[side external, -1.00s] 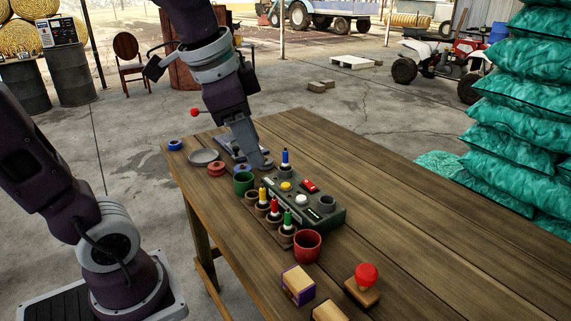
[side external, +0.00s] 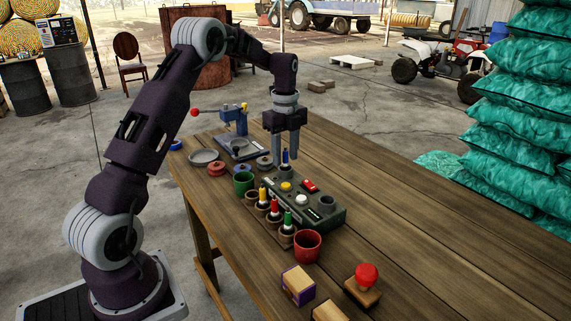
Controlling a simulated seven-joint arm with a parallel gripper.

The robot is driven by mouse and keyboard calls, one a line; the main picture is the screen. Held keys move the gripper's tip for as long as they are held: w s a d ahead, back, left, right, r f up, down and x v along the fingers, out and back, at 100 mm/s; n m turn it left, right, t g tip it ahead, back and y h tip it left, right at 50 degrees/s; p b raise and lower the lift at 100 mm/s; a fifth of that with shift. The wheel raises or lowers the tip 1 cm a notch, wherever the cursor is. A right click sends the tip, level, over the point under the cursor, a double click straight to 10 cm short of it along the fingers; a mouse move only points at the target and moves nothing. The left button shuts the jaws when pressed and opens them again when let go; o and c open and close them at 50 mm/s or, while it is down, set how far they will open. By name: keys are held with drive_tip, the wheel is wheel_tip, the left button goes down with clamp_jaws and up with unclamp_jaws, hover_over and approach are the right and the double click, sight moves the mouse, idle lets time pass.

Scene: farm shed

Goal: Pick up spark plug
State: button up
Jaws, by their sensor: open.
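A blue-topped plug-like piece (side external: 285,157) stands upright at the back end of the dark control panel (side external: 325,219). Similar pieces with yellow (side external: 262,193), red (side external: 275,207) and green (side external: 288,220) tops stand in a row of round holders along the panel's left side. I cannot tell which of these is called the spark plug. My gripper (side external: 286,160) points straight down over the panel's back end. It is open, with its fingers around or just in front of the blue-topped piece; contact is not clear.
A red cup (side external: 307,246) and a green cup (side external: 243,183) stand near the holders. A drill-press-like tool (side external: 236,128) and a grey dish (side external: 204,156) are behind. A wooden block (side external: 298,284) and a red-knobbed stamp (side external: 365,283) sit in front. The table's right side is clear.

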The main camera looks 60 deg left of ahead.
drive_tip(key=shift+f, duration=0.2)
drive_tip(key=shift+c, duration=0.4)
clamp_jaws()
